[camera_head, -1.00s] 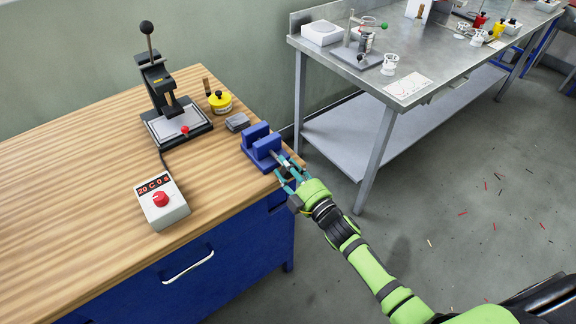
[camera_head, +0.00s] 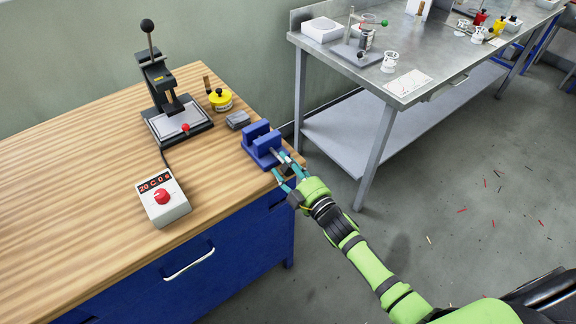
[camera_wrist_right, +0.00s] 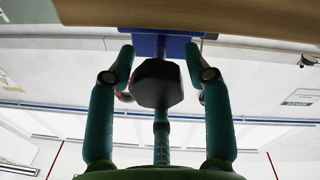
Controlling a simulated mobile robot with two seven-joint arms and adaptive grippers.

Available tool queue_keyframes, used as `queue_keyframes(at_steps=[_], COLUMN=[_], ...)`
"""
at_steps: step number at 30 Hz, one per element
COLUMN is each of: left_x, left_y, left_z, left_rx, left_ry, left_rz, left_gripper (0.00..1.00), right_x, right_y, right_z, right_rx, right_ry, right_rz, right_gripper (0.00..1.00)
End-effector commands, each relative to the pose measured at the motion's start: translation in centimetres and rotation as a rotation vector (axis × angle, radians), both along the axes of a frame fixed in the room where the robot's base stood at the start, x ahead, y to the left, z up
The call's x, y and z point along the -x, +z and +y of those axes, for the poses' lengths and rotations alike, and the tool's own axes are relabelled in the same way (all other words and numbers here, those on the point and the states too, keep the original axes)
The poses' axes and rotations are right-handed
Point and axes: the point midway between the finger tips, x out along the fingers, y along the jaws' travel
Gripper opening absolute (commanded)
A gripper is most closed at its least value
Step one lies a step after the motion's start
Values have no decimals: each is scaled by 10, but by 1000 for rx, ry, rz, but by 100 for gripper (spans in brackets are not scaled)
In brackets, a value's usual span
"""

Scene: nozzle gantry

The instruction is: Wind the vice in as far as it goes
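The blue vice (camera_head: 262,146) stands near the right edge of the wooden bench, its jaws apart with a gap between them. My right gripper (camera_head: 284,172) is at the vice's screw end, by the bench edge. In the right wrist view, its teal fingers (camera_wrist_right: 158,62) stand apart on both sides of a dark faceted knob (camera_wrist_right: 158,84), with a third finger below it. I see no clear grip; contact is hard to tell. Part of the blue vice (camera_wrist_right: 160,45) shows behind the knob. My left gripper is not in view.
A small grey block (camera_head: 238,120), a yellow round container (camera_head: 220,100) and a black lever press (camera_head: 177,120) stand beyond the vice. A control box (camera_head: 164,200) with a red knob is at the left. A steel table (camera_head: 420,90) stands across a floor gap.

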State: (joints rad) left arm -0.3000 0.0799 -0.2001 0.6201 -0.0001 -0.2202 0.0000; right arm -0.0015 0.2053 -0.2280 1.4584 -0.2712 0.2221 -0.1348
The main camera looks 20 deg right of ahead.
Motion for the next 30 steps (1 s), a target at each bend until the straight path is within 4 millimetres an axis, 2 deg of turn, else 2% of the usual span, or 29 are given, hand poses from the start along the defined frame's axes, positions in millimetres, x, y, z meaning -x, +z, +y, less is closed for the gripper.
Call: queue_keyframes(at_steps=[8,11,14,24,30], left_x=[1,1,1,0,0], left_y=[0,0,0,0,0], left_z=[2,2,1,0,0], left_rx=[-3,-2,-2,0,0], left_ry=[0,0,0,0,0], left_rz=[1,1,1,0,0], left_gripper=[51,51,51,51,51], right_x=[1,7,20,88,110], right_y=[0,-1,-2,-4,-5], right_z=[-1,-3,-7,-27,-34], right_rx=[1,1,2,1,1], right_ry=[-2,-2,-2,0,-1], right_rz=[-1,1,2,2,0], right_gripper=[52,52,52,52,52])
